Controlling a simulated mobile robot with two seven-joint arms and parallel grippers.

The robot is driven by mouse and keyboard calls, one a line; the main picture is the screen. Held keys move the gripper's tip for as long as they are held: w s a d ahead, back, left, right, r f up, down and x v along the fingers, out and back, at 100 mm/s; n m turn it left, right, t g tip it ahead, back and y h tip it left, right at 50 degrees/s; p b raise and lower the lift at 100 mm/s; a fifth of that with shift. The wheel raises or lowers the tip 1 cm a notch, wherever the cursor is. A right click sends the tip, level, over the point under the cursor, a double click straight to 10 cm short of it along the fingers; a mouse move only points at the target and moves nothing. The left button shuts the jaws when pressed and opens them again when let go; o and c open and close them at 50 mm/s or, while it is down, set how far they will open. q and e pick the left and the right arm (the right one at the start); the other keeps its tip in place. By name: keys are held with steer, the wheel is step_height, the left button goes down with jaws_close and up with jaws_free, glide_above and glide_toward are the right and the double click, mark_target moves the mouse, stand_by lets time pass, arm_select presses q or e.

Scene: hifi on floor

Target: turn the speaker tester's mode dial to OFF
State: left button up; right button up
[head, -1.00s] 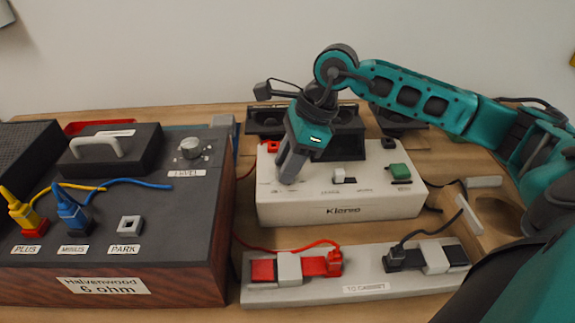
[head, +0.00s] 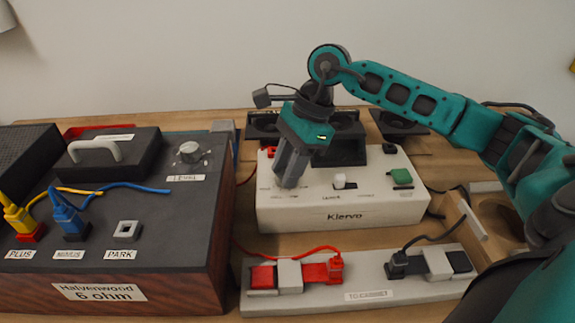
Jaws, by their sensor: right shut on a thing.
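The speaker tester is the white box labelled Klervo (head: 345,217), standing on the wooden table right of the dark 6 ohm cabinet. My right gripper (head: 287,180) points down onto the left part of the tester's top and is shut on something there. That is where the mode dial appears to be, but the fingers hide it, so I cannot read its setting. Small labels show just below the fingertips, too small to read. A white switch (head: 342,181) and a green button (head: 402,177) are on the same top, to the right. My left gripper is not in view.
The Halvenwood cabinet (head: 190,235) has yellow (head: 22,220) and blue (head: 68,215) plugs and a level knob (head: 190,152). A grey terminal strip (head: 360,296) with red and black leads lies in front of the tester. Dark speaker parts (head: 350,145) stand behind it.

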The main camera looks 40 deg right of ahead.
steer(key=o, duration=1)
steer(key=shift+o, duration=0.2)
steer(key=p+v, duration=0.1)
steer(key=v, duration=1.2)
steer(key=shift+p, duration=0.4)
steer(key=shift+a, duration=0.1)
